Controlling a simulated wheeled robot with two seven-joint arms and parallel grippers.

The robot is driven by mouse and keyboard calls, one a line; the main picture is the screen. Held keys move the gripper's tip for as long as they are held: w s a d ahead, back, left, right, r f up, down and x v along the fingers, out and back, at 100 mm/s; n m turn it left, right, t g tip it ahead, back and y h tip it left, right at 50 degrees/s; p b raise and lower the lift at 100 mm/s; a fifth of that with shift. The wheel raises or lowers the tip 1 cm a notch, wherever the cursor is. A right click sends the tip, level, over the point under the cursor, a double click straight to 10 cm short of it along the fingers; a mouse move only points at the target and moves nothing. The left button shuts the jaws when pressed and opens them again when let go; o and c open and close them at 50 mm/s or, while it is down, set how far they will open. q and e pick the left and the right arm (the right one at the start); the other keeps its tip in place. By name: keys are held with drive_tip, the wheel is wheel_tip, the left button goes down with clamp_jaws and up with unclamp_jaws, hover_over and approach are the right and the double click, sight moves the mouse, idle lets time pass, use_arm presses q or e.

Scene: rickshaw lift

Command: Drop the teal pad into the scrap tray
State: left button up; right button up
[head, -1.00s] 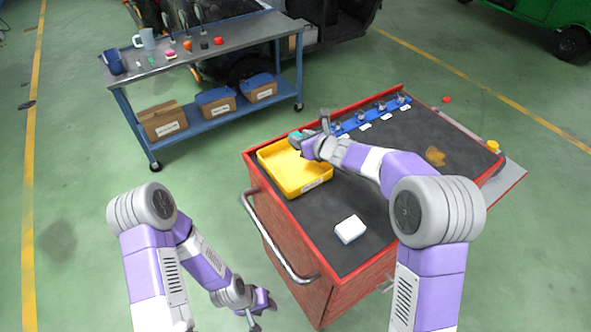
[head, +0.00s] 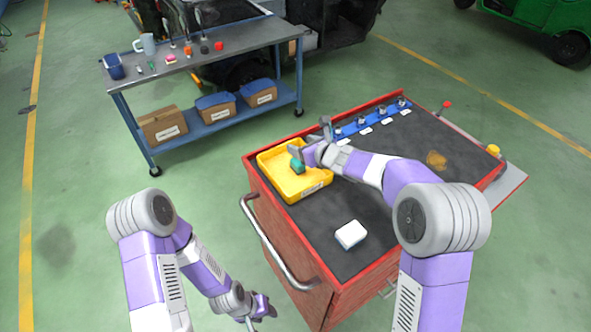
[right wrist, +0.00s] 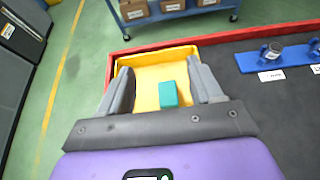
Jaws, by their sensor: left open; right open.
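The right wrist view also shows the teal pad (right wrist: 168,94) against the yellow tray (right wrist: 153,57), between the fingers in the picture and apart from both. My right gripper (head: 312,139) is open and empty above the tray's back right edge; its two fingers (right wrist: 165,86) stand wide apart. My left gripper (head: 262,309) hangs low in front of the red cart, open and empty, away from the tray.
The tray sits on the dark top of a red cart (head: 385,262). A white block (head: 351,235), a blue rack (head: 372,121) and an amber stain (head: 436,160) are also on it. A grey and blue bench (head: 205,58) with mugs and boxes stands behind.

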drive_tip(key=v, duration=0.7)
drive_tip(key=shift+r, duration=0.1)
